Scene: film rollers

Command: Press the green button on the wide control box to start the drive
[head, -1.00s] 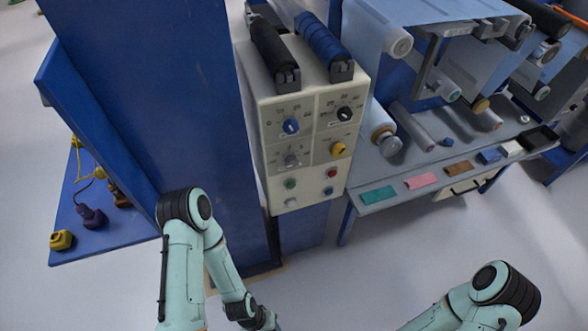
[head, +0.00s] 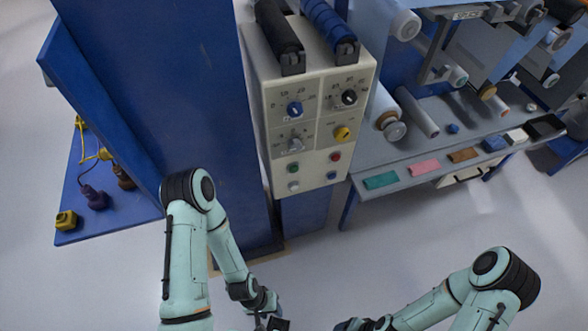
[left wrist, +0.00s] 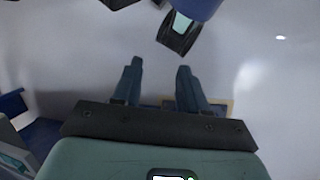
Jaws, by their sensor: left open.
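The beige control box (head: 312,133) stands on a blue post in the head view, with knobs above and small buttons below. The green button (head: 293,168) is at the lower left of its face, level with or slightly below the red button (head: 335,157). My left gripper (head: 273,322) is at the bottom edge of the head view, below and apart from the box, partly cut off. The left wrist view shows its two fingers (left wrist: 159,85) apart with only floor between them. My right gripper (head: 350,325) is at the bottom edge, too cut off to judge.
A tall blue panel (head: 160,90) stands left of the box. A blue platform (head: 110,225) holds yellow and purple items. At right, a grey bench (head: 400,177) carries coloured blocks and rollers. Floor in front of the box is clear.

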